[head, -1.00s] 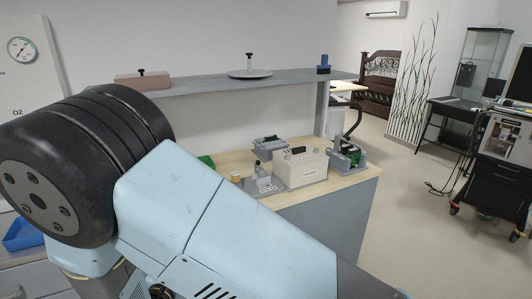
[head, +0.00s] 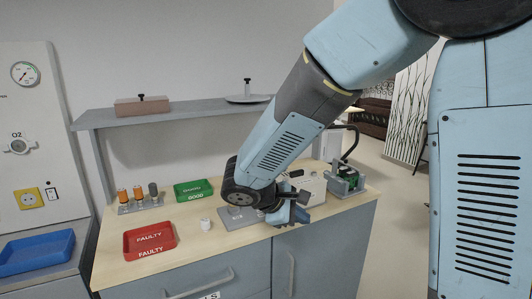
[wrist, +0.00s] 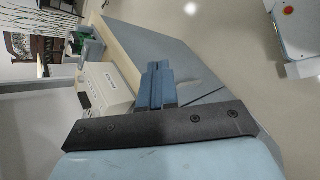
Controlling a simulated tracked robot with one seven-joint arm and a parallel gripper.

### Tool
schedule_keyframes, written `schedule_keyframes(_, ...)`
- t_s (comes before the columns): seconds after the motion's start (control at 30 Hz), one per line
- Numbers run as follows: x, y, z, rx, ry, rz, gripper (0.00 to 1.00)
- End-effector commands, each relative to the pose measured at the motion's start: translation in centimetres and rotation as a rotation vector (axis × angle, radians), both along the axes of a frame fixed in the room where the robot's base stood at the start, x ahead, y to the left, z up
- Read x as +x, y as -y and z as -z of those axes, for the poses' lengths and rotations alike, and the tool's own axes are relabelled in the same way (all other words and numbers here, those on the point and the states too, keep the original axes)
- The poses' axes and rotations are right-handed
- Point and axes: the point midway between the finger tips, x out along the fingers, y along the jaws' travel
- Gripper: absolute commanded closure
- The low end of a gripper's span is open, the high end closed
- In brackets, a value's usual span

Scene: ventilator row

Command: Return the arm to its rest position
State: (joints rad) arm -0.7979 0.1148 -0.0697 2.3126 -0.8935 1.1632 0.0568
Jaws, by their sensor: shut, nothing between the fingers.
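My arm crosses the head view from the upper right down to the bench. My gripper (head: 290,214) hangs at the front edge of the bench, right of the grey plate, and partly hides what lies behind it. In the wrist view the gripper's blue fingers (wrist: 158,84) are together, with nothing between them. Beyond them are the bench edge and the floor. The cream box (wrist: 108,90) is left of the fingers in the wrist view; it also shows behind the gripper in the head view (head: 312,186).
On the bench (head: 200,248) are a red FAULTY tray (head: 150,240), a green GOOD tray (head: 194,190), a small white cylinder (head: 206,223), a holder with several cylinders (head: 140,205) and a green-and-grey device (head: 345,179). A shelf (head: 190,112) spans behind. A blue tray (head: 36,252) is at left.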

Motion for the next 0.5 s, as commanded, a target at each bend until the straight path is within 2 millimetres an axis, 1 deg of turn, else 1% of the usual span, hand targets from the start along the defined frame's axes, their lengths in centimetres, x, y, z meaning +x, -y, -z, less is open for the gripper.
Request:
schedule_keyframes(0.03, -0.4, 1.5, -0.8, 0.05, 0.007, 0.055, 1.0)
schedule_keyframes(0.2, -2.3, 5.3, -2.8, 0.212, 0.029, 0.219, 1.0)
schedule_keyframes(0.4, -4.9, 8.9, -5.0, 0.403, 0.079, 0.399, 1.0)
schedule_keyframes(0.5, -6.2, 10.3, -6.0, 0.5, 0.113, 0.482, 1.0)
